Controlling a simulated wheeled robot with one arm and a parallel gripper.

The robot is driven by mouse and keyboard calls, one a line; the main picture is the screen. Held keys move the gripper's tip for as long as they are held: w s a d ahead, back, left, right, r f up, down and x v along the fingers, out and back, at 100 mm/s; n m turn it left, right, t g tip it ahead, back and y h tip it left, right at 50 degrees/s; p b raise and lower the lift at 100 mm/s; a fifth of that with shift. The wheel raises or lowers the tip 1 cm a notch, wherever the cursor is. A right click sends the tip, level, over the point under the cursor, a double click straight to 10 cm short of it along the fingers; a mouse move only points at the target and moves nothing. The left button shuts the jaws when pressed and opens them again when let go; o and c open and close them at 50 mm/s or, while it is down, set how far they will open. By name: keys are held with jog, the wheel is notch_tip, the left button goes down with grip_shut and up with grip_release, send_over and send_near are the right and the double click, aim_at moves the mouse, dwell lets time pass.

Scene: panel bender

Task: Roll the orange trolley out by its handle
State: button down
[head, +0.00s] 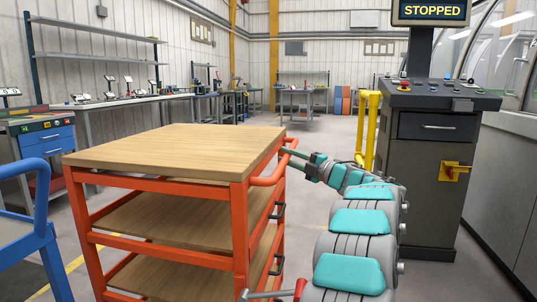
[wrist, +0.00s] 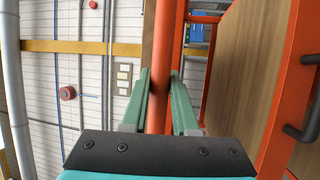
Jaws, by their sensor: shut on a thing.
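The orange trolley (head: 240,218) stands in front of me at the centre left in the head view. It has an orange frame, a wooden top (head: 175,146) and wooden shelves below. Its orange tube handle (head: 270,180) sticks out on the right side. My gripper (head: 290,153) reaches to the far part of this handle. In the wrist view my gripper (wrist: 160,100) has its two green fingers on either side of the orange handle bar (wrist: 160,65), shut on it. The wrist view also shows the trolley's wooden panel (wrist: 240,70) at the right.
A blue trolley frame (head: 35,235) stands close at the left. A grey control console (head: 432,170) with a "STOPPED" screen and a yellow rail (head: 370,130) stand at the right. Workbenches (head: 125,101) line the left wall. Open floor lies behind the trolley.

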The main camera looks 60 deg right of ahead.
jog(key=shift+s+d, duration=0.3)
jog(key=shift+s, duration=0.35)
jog(key=shift+s+d, duration=0.3)
jog(key=shift+s, duration=0.35)
jog(key=c, duration=0.7)
grip_release()
jog(key=s, duration=0.2)
jog(key=s+f, duration=0.1)
jog(key=s, duration=0.4)
jog(key=shift+s+f, duration=0.25)
jog(key=shift+s, duration=0.1)
